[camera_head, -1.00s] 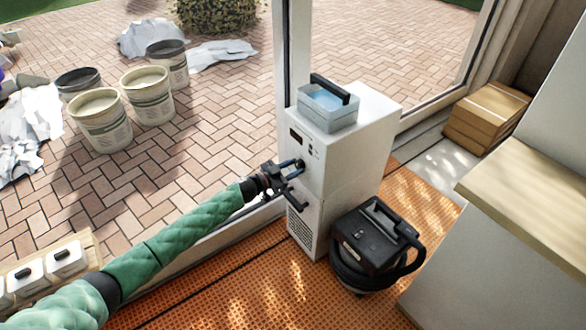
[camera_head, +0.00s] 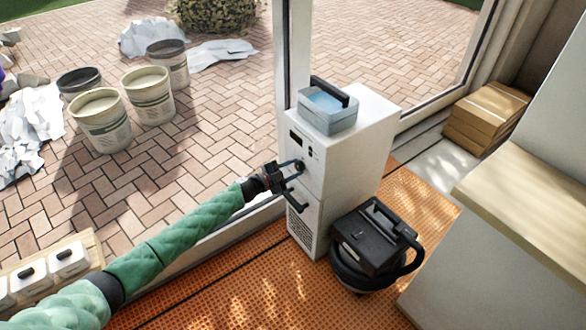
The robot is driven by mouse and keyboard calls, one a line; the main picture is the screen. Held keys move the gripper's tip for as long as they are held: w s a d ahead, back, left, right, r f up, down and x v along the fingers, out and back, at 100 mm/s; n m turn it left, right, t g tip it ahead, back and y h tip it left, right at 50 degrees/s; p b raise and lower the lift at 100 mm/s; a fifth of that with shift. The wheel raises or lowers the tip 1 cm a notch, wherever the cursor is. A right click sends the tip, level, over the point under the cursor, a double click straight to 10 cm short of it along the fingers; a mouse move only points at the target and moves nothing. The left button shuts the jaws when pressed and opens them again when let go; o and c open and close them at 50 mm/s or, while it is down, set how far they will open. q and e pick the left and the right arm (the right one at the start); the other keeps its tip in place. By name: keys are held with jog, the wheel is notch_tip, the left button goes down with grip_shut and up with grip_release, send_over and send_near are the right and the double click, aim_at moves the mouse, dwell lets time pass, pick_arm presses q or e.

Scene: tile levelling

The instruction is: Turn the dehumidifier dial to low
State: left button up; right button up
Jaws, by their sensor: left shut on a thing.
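The dehumidifier (camera_head: 346,150) is a tall white cabinet standing by the glass door frame. Its dark round dial (camera_head: 299,166) is on the upper front face, below a small dark display (camera_head: 296,139). My left gripper (camera_head: 294,168) reaches in from the left at the front face, with its fingertips at the dial, and is shut on it. The fingers partly cover the dial, and its pointer and markings are too small to read. My right gripper is not in view.
A blue-grey tub (camera_head: 328,110) with a dark handle sits on top of the dehumidifier. A black vacuum (camera_head: 368,240) stands close at its right. Stacked boxes (camera_head: 487,117) and a wood-topped counter (camera_head: 530,200) are at right. Several buckets (camera_head: 103,122) stand outside on the paving.

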pick_arm(q)
jog(key=m, duration=0.5)
jog(key=m+b, duration=0.1)
jog(key=m, duration=0.4)
jog(key=shift+s+y, duration=0.1)
jog(key=shift+y, duration=0.2)
jog(key=shift+m, duration=0.4)
jog(key=o, duration=1)
jog(key=shift+r, duration=0.1)
